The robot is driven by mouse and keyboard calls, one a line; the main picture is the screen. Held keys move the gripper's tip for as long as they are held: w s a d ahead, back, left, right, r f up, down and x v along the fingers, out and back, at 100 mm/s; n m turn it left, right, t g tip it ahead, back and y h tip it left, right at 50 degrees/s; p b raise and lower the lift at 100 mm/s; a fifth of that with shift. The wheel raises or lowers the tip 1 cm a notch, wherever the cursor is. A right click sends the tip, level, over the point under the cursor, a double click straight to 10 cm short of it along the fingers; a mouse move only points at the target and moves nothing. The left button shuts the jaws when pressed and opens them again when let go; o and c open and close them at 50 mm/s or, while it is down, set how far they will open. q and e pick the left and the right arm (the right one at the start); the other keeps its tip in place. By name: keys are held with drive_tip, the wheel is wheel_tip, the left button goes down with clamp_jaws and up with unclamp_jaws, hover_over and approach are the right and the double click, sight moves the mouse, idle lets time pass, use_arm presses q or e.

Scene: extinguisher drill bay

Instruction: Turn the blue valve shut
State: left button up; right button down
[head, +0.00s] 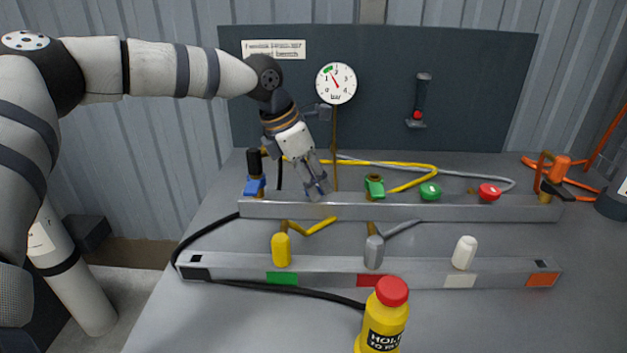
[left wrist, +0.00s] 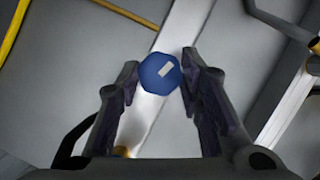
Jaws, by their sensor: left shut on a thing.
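The blue valve (left wrist: 159,73) is a round blue knob with a white mark on its top, in the left wrist view. It sits between the fingertips of my left gripper (left wrist: 160,80), which is shut on it. The white mark lies slantwise in that view. In the head view my left gripper (head: 318,190) points down at the back rail, and its fingers hide the knob. My right gripper is in neither view.
The back rail (head: 340,207) also bears a blue fitting with a black top (head: 255,186), a green fitting (head: 375,186), a green knob (head: 430,192) and a red knob (head: 489,192). A pressure gauge (head: 336,83) hangs behind. A yellow bottle (head: 383,322) stands in front.

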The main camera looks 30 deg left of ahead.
use_arm(q)
drive_tip(key=m, duration=0.2)
drive_tip(key=m+g+h+b, duration=0.1)
drive_tip(key=shift+w+f+m, duration=0.15)
drive_tip(key=shift+f+m, duration=0.1)
drive_tip(key=shift+m, duration=0.15)
drive_tip(key=m+g+b, duration=0.1)
drive_tip(key=m, duration=0.2)
drive_tip(key=shift+a+m+h, duration=0.1)
drive_tip(key=shift+m+h, duration=0.2)
drive_tip(key=shift+h, duration=0.1)
drive_tip(key=m+g+b, duration=0.1)
drive_tip(key=m, duration=0.2)
drive_tip(key=shift+w+m+g+b, duration=0.1)
drive_tip(key=shift+m+g+b, duration=0.2)
drive_tip(key=shift+g+b, duration=0.1)
drive_tip(key=shift+r+m+g+b, duration=0.15)
drive_tip(key=shift+m+g+b, duration=0.4)
drive_tip(key=shift+m, duration=0.95)
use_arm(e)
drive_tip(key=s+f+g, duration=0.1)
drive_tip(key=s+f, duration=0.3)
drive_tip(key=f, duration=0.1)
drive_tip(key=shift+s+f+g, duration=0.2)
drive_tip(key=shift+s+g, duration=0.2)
use_arm(q)
drive_tip(key=shift+m, duration=0.3)
drive_tip(key=o, duration=1.2)
drive_tip(key=shift+c, duration=0.2)
drive_tip(key=shift+w+r, duration=0.1)
